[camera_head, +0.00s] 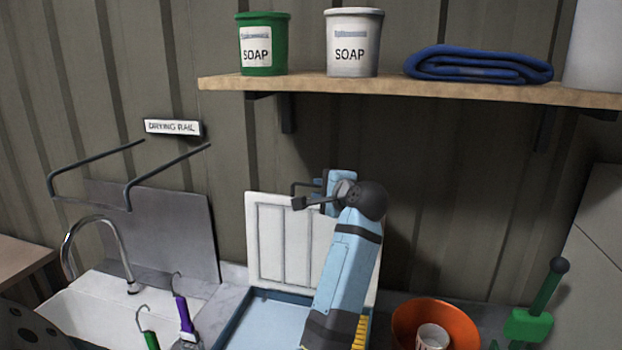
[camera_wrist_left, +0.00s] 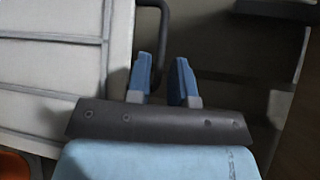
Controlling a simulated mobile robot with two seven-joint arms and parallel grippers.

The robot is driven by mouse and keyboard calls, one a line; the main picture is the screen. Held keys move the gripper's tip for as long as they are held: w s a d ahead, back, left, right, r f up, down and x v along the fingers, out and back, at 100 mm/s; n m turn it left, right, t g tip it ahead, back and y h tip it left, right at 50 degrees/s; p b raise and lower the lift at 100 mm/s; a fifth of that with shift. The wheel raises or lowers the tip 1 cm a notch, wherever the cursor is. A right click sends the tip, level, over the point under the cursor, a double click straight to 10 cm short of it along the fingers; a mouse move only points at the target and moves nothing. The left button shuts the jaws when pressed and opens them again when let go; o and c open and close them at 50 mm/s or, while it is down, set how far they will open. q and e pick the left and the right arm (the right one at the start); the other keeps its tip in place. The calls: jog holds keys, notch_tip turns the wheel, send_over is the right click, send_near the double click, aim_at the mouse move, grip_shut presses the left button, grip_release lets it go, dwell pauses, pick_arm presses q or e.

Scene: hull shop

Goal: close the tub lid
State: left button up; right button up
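The tub lid (camera_head: 270,240) is a white ribbed panel, standing upright and open at the back of the blue tub (camera_head: 237,318). A dark handle (camera_head: 299,186) sticks out at its top edge. My left gripper (camera_head: 323,188) is at the lid's top right, beside the handle; my arm hides part of the lid and tub. My right gripper is not in view.
A shelf (camera_head: 420,91) with two soap pots and a blue towel (camera_head: 478,66) runs above. Left of the tub are a sink (camera_head: 95,305) and hooked purple and green tools. Right of it are an orange bowl (camera_head: 405,325) holding a white cup, and a green-handled object (camera_head: 530,323).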

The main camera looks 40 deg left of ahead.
aim_at(312, 186)
pick_arm(q)
jog(key=p+x, duration=0.1)
jog(key=x, duration=0.3)
jog(key=shift+s+a+r, duration=0.1)
jog(key=shift+a+r, duration=0.05)
jog(key=shift+a, duration=0.05)
jog(key=shift+w+a+f, duration=0.25)
jog(key=shift+a, duration=0.25)
grip_shut()
